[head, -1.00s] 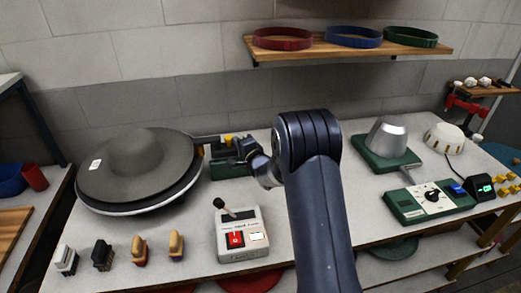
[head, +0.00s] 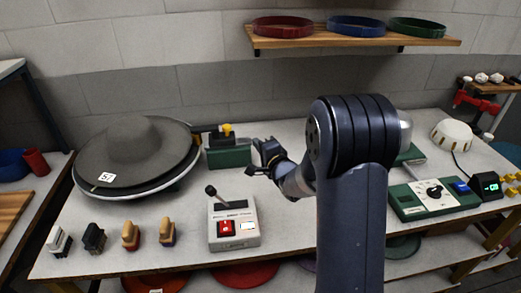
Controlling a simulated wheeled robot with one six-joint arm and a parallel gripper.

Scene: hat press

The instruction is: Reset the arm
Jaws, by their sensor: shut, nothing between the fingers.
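My gripper (head: 258,158) is at the end of my dark blue arm (head: 350,200), over the middle of the white table. It is small and partly turned away, shut, and holds nothing visible. It is just right of a green device with a yellow knob (head: 229,154) and above and behind a grey control box with a red switch and lever (head: 234,224). A grey hat (head: 142,145) with a white tag rests on a round stand at the left, apart from my gripper.
Several small brushes and stamps (head: 130,235) stand at the front left. A green control panel (head: 434,196) and a cream round object (head: 452,136) are at the right. My arm hides part of a silver cone (head: 404,130). A wooden shelf (head: 345,43) holds three rings.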

